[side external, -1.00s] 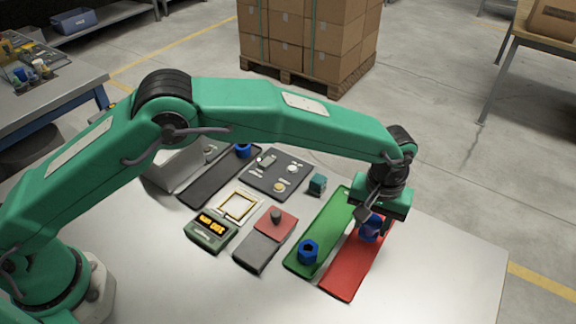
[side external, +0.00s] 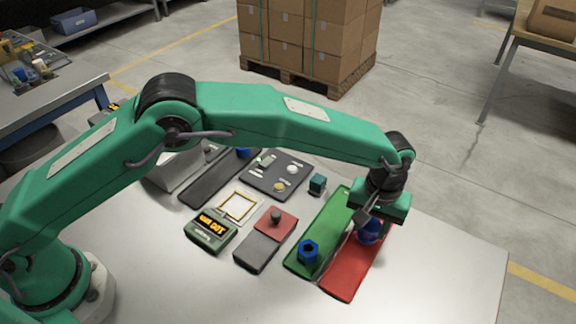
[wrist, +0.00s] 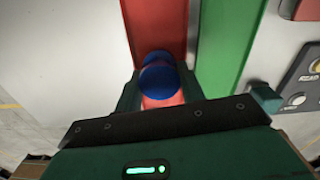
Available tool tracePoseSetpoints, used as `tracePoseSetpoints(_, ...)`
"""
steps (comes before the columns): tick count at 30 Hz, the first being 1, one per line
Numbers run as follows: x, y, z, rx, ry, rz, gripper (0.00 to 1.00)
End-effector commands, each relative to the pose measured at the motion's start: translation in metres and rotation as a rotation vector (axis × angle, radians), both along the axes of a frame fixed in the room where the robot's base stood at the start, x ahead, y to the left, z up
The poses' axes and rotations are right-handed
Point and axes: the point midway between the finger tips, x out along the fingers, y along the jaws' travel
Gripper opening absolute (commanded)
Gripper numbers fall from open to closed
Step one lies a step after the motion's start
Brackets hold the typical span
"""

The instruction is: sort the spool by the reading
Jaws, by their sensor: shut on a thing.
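A blue spool (side external: 370,232) is held in my gripper (side external: 372,222) at the red tray (side external: 345,277). The arm partly hides it. In the wrist view the blue spool (wrist: 158,79) is between the fingers of my gripper (wrist: 155,92), over the red tray (wrist: 160,28). I cannot tell whether it touches the tray. The green tray (side external: 330,220) lies alongside, with another blue spool (side external: 308,252) upright near its front end. The reading box (side external: 209,231) shows amber text ending in "OUT"; its first word is unclear. The yellow-framed pad (side external: 238,206) behind it is empty.
A black tray (side external: 207,183) has a blue spool (side external: 244,153) at its far end. A dark panel with knobs (side external: 277,176), a small teal block (side external: 317,184) and a grey-and-red block with a knob (side external: 268,240) stand nearby. The front right of the table is clear.

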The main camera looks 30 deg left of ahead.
Motion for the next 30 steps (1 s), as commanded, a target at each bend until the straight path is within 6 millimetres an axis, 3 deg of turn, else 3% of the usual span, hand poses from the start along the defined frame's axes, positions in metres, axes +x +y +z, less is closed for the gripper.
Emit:
tracePoseSetpoints(15, -0.0001, 0.0000, -0.0073, 0.000, 0.000, 0.000, 0.10)
tracePoseSetpoints(16, 0.0000, -0.0001, -0.0072, 0.000, 0.000, 0.000, 0.43)
tracePoseSetpoints(19, -0.0001, 0.0000, -0.0071, 0.000, 0.000, 0.000, 0.62)
tracePoseSetpoints(30, 0.0000, 0.0000, -0.0060, 0.000, 0.000, 0.000, 0.64)
